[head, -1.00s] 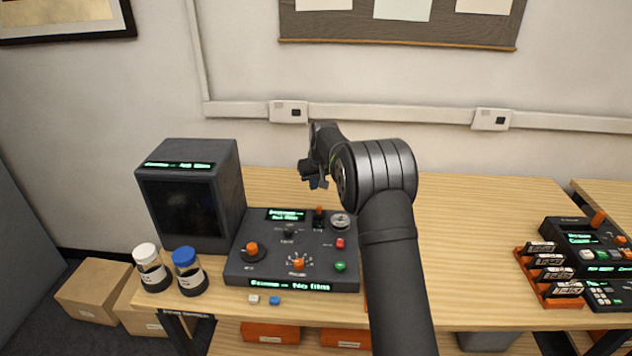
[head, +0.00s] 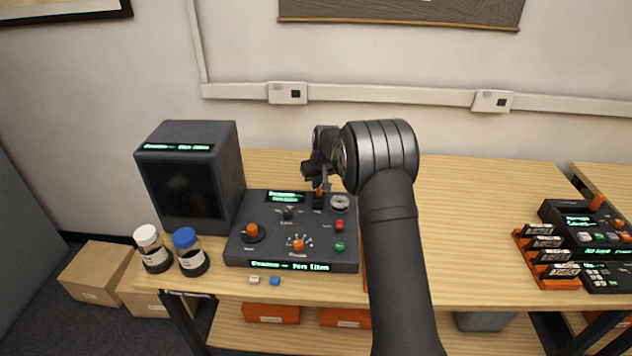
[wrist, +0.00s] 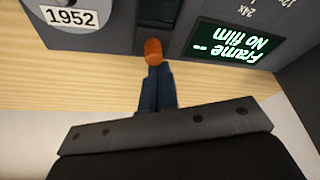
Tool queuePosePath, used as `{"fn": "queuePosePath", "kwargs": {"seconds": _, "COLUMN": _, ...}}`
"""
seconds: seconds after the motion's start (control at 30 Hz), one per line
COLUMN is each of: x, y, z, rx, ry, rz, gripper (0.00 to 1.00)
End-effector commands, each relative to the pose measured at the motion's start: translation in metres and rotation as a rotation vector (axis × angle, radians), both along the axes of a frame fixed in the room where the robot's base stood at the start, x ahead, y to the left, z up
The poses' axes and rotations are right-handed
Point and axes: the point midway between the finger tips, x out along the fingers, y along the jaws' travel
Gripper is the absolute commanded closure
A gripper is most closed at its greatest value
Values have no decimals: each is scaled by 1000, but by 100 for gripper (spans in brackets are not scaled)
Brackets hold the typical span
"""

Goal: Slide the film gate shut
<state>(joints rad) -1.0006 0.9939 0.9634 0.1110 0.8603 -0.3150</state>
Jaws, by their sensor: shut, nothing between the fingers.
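The dark control panel (head: 265,235) lies on the wooden table. At its back edge is a slot with a small orange knob (head: 319,191), which I take to be the film gate's handle. In the wrist view the orange knob (wrist: 153,50) sits at the end of a dark slot with a brownish strip. My gripper (head: 320,180) is shut and empty at the panel's back edge. In the wrist view its blue fingertips (wrist: 154,72) are right against or just behind the knob; I cannot tell whether they touch. A display (wrist: 235,48) beside the slot reads "Frame --, No film".
A dark boxy viewer (head: 188,178) stands left of the panel, with two capped bottles (head: 190,255) in front of it. A round dial marked 1952 (wrist: 75,15) is beside the slot.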

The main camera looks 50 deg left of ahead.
Motion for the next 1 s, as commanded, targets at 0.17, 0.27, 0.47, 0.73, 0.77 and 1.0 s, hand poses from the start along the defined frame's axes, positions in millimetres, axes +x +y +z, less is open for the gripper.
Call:
{"fn": "queuePosePath", "kwargs": {"seconds": 0.17, "x": -1, "y": -1, "z": 0, "rx": 0, "ry": 0, "rz": 0, "gripper": 100}}
{"fn": "queuePosePath", "kwargs": {"seconds": 0.27, "x": -8, "y": -7, "z": 0, "rx": 0, "ry": 0, "rz": 1, "gripper": 100}}
{"fn": "queuePosePath", "kwargs": {"seconds": 0.47, "x": -26, "y": -25, "z": 1, "rx": -1, "ry": 1, "rz": 1, "gripper": 100}}
{"fn": "queuePosePath", "kwargs": {"seconds": 0.73, "x": -33, "y": -33, "z": 0, "rx": -2, "ry": 1, "rz": 0, "gripper": 100}}
{"fn": "queuePosePath", "kwargs": {"seconds": 0.77, "x": -33, "y": -33, "z": -1, "rx": -2, "ry": 2, "rz": 0, "gripper": 100}}
{"fn": "queuePosePath", "kwargs": {"seconds": 1.0, "x": -33, "y": -33, "z": -1, "rx": -4, "ry": 2, "rz": 0, "gripper": 100}}
